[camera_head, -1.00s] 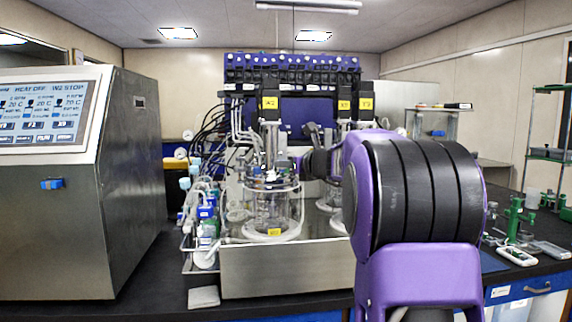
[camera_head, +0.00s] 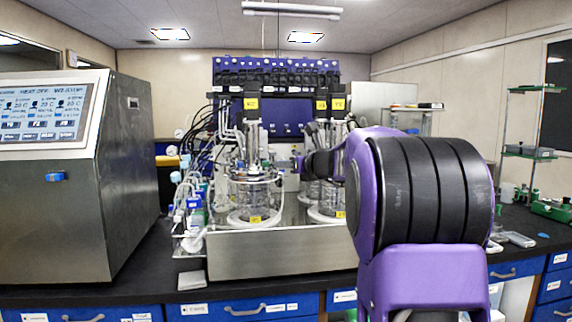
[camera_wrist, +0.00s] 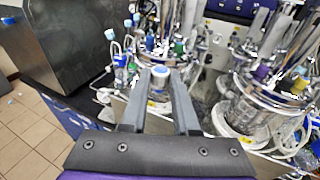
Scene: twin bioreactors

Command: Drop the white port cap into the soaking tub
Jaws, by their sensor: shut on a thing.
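My gripper (camera_wrist: 160,76) is in the wrist view, its two grey fingers closed around a small pale cap (camera_wrist: 159,84) with a bluish top. I take it to be the white port cap, though its colour is not clear. It is held between the fingertips, in front of the bioreactor vessels. In the head view my arm reaches toward the vessels, and the fingers and cap are too small to make out. I cannot make out the soaking tub in either view.
Glass bioreactor vessels (camera_head: 252,200) stand on a steel base (camera_head: 275,255) with tubes around them. A steel control unit (camera_head: 128,180) with a screen is at left. Blue drawers (camera_head: 90,313) line the bench front. Green-stand items (camera_head: 552,210) sit at far right.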

